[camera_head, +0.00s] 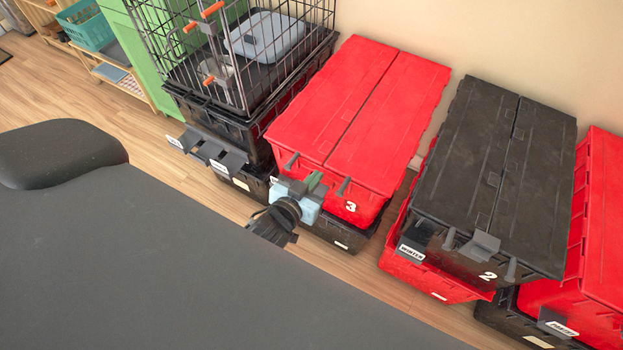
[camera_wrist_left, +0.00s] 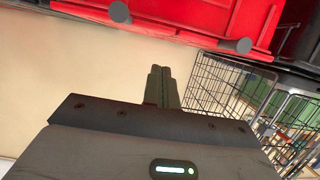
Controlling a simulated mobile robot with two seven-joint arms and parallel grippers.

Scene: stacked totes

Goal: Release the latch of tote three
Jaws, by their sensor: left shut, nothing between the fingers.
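Tote three (camera_head: 387,110) is a red lidded tote with a white "3" on its front, stacked on a dark tote. Two dark pegs (camera_head: 343,187) stick out at its front edge. Its red front edge and the pegs also show at the top of the left wrist view (camera_wrist_left: 178,20). My left gripper (camera_head: 315,181) is right in front of tote three, between the pegs. Its fingers are shut and empty, pointing at the tote in the left wrist view (camera_wrist_left: 161,70). The latch cannot be made out; my gripper covers that part. Any contact is unclear. My right gripper is out of view.
Black tote two (camera_head: 460,160), with a grey latch (camera_head: 481,245), stands to the right on a red tote. A wire cage (camera_head: 245,60) stands on dark totes to the left.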

